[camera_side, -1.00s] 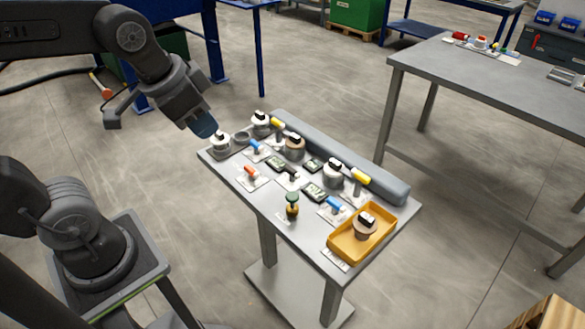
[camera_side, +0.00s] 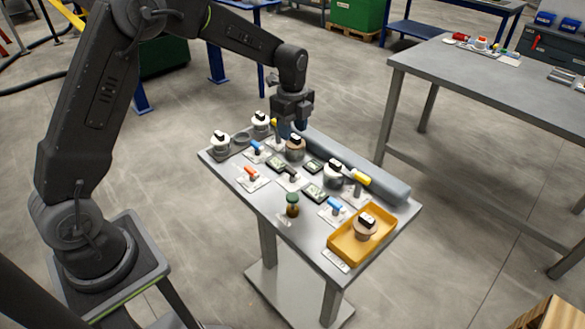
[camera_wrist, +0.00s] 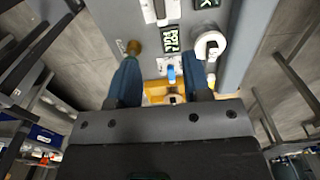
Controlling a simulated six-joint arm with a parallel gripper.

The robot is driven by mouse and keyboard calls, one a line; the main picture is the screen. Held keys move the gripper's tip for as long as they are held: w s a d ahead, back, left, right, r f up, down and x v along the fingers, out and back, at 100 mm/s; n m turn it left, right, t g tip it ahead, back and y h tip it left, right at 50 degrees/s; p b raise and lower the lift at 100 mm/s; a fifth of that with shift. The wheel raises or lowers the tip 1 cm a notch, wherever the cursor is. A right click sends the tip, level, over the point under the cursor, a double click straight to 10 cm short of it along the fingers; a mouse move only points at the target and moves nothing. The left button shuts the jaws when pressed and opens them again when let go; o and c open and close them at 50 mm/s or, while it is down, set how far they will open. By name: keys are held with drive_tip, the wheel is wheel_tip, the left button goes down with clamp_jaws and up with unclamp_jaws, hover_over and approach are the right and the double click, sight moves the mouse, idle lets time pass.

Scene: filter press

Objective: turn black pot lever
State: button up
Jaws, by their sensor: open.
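The black lever (camera_side: 291,172) sits on a small white plate in the middle of the grey table, between small displays. In the wrist view the black lever (camera_wrist: 160,10) shows at the top edge, partly cut off. My gripper (camera_side: 292,127) points down above the back of the table, near the tan-topped pot (camera_side: 295,147), behind the black lever and apart from it. In the wrist view its blue fingers are spread, and the gripper (camera_wrist: 161,78) is open and empty. A blue lever (camera_wrist: 171,74) shows between the fingers, farther below.
White-topped pots (camera_side: 220,140), (camera_side: 333,170), an orange lever (camera_side: 250,171) and a green-capped jar (camera_side: 292,203) crowd the table. A yellow tray (camera_side: 343,242) holds another pot at the front right. A grey padded bar (camera_side: 385,184) runs along the back edge.

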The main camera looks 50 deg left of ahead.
sight(293, 171)
wheel_tip(293, 171, down, 14)
drive_tip(key=shift+r, duration=0.1)
idle(0.5)
clamp_jaws()
